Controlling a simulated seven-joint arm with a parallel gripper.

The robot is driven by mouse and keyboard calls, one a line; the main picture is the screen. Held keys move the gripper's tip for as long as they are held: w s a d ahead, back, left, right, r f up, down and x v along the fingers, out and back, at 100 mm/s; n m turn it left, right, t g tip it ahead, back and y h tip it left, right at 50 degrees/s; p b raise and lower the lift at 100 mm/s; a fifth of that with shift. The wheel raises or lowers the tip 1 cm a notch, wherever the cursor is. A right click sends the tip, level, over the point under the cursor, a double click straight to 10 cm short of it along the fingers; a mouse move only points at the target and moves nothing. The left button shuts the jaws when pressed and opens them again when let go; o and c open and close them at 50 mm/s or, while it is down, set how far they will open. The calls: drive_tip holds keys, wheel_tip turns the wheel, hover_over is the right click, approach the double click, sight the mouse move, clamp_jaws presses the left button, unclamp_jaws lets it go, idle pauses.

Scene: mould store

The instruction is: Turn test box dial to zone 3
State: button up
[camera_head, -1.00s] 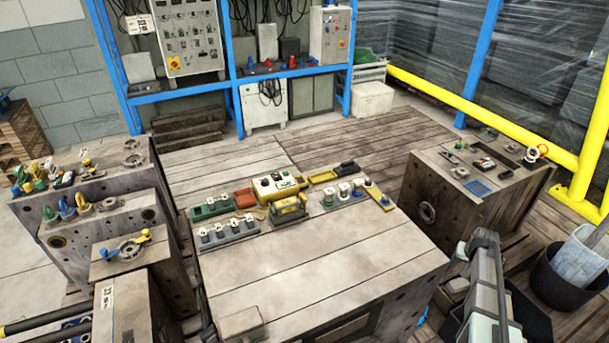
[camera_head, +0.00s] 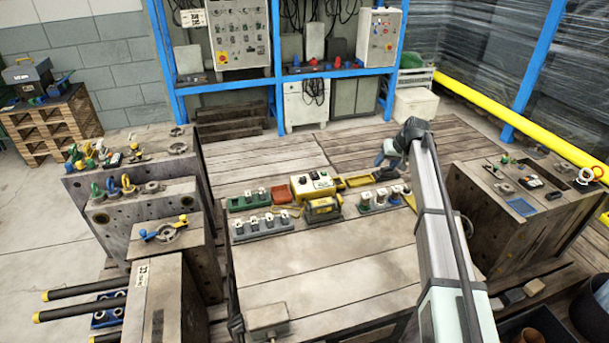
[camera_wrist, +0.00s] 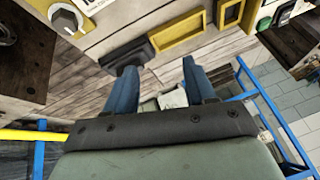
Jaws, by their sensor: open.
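The yellow test box (camera_head: 299,192) stands among the trays on the wooden bench top. Its top carries a pale label and small dark controls, too small to read a dial setting. In the wrist view only part of a yellow case with a pale label (camera_wrist: 284,12) shows at the top right. My gripper (camera_head: 386,159) is above the back right of the bench, right of the test box and apart from it. In the wrist view its two blue fingers (camera_wrist: 160,84) are spread with nothing held between them.
A yellow tray (camera_wrist: 182,43) and a black block (camera_wrist: 136,48) lie near the fingers. A yellow device (camera_head: 322,210) stands before the test box. The bench front (camera_head: 330,262) is clear.

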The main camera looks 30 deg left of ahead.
drive_tip(key=s+a+r+n+g+h, duration=0.15)
drive_tip(key=s+a, duration=0.25)
drive_tip(key=a, duration=0.4)
drive_tip(key=s+a+r+n+g+h, duration=0.1)
drive_tip(key=s+a+r+n, duration=0.15)
drive_tip(key=a, duration=0.65)
wheel_tip(320, 180, up, 4)
drive_tip(key=h, duration=0.2)
hover_over(303, 178)
drive_tip(key=shift+n, duration=0.3)
wheel_tip(303, 178, down, 13)
drive_tip(key=shift+a+f, duration=0.1)
drive_tip(key=shift+c, duration=0.3)
clamp_jaws()
